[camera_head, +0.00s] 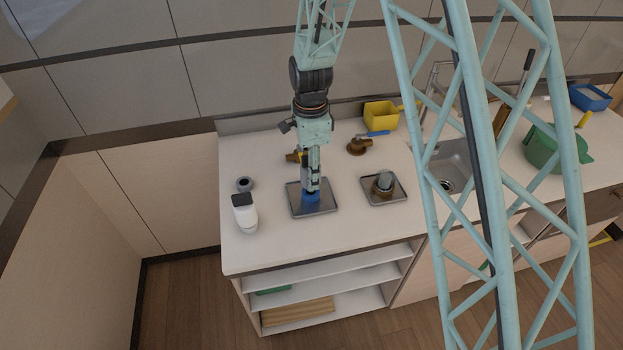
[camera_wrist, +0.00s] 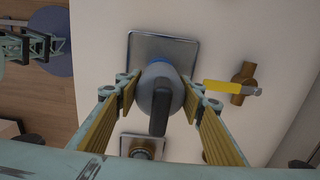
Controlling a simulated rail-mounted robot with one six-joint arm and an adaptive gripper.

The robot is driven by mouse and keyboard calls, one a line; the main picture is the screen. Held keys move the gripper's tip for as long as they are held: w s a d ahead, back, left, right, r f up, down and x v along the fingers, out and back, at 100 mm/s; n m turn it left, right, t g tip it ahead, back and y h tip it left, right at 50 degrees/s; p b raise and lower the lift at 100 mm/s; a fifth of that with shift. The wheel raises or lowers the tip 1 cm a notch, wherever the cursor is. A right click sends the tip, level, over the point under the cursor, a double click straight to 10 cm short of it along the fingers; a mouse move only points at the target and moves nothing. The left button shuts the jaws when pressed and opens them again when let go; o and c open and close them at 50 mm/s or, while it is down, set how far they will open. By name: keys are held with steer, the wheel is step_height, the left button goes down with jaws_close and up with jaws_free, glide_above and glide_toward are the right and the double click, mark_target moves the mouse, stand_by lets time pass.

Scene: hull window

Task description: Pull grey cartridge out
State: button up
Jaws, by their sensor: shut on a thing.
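My gripper (camera_head: 313,184) points down over the left metal tray (camera_head: 328,208). In the wrist view, its two ribbed fingers (camera_wrist: 160,88) are closed on the sides of a rounded grey cartridge (camera_wrist: 152,82) with a dark bar-shaped handle. A blue body (camera_head: 310,197) is below the fingertips on the tray; its edge shows just behind the cartridge in the wrist view (camera_wrist: 160,63). I cannot tell whether the cartridge is seated in the blue body or clear of it. In the head view the fingers mostly hide the cartridge.
A right tray (camera_head: 399,200) holds a brown body with a grey cylinder (camera_head: 384,179). Behind stand a brass valve with a blue handle (camera_head: 358,146) and a yellow bin (camera_head: 381,114). A yellow-handled valve (camera_wrist: 238,87) is beside my fingers. A white bottle (camera_head: 244,213) stands left.

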steer(key=shift+r+p, duration=1.75)
steer(key=shift+r, duration=2.6)
